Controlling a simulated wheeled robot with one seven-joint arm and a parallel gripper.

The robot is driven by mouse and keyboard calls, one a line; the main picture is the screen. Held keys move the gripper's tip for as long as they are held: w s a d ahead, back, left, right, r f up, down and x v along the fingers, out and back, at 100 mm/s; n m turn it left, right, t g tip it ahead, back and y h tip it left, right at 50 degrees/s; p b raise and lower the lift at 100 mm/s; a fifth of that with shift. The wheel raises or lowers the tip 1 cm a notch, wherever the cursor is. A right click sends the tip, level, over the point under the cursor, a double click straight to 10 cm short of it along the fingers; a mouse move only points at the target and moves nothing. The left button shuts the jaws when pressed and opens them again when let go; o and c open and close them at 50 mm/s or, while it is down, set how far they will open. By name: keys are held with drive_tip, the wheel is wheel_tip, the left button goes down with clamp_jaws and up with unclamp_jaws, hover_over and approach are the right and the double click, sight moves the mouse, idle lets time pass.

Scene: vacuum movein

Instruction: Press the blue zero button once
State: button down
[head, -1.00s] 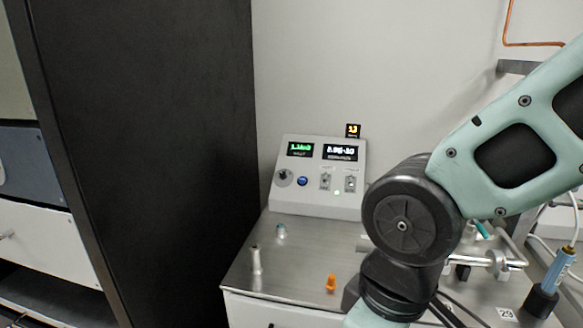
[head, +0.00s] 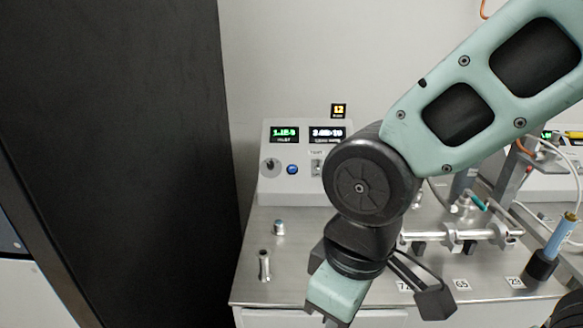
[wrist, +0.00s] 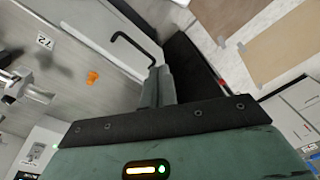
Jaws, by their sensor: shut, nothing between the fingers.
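The blue button (head: 292,169) sits on the front of a grey control box, just right of a black knob (head: 269,165) and below a green display. Nothing covers it in the head view. My gripper shows in the wrist view (wrist: 159,72) with its two fingers together and nothing between them. In the head view my wrist hangs over the front edge of the steel bench, and the fingertips are out of frame. The gripper is well apart from the button, lower and nearer to me.
The control box (head: 264,191) stands at the back of the steel bench (head: 245,287). An orange piece (wrist: 93,78) lies on the bench. A tall black panel (head: 130,150) bounds the left.

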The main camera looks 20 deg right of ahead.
drive_tip(key=w+a+r+t+y+p, duration=0.25)
drive_tip(key=w+p, duration=0.25)
drive_tip(key=w, duration=0.7)
drive_tip(key=n+t+p, duration=0.4)
drive_tip(key=t+p, duration=0.3)
drive_tip(key=p, duration=0.1)
approach(292, 169)
drive_tip(key=s+a+r, duration=0.1)
drive_tip(key=s+a, duration=0.6)
drive_tip(key=a, duration=0.3)
drive_tip(key=w+d+r+n+t+p, duration=0.2)
drive_tip(key=w+d+n+t+p, duration=0.2)
drive_tip(key=w+d+t, duration=0.1)
drive_tip(key=shift+w+d+r, duration=0.4)
drive_tip(key=shift+w+d, duration=0.05)
drive_tip(key=shift+w, duration=0.25)
drive_tip(key=w+f+b, duration=0.1)
drive_tip(key=f, duration=0.1)
drive_tip(key=w+f+b, duration=0.1)
drive_tip(key=w+d+f+b, duration=0.1)
drive_tip(key=f, duration=0.1)
drive_tip(key=shift+w+d+f+b, duration=0.1)
drive_tip(key=shift+w+f+b, duration=0.2)
drive_tip(key=shift+w+f, duration=0.1)
drive_tip(key=shift+w+d+f+b, duration=0.2)
drive_tip(key=shift+w+f+b, duration=0.45)
drive_tip(key=shift+b, duration=0.05)
drive_tip(key=shift+f, duration=0.1)
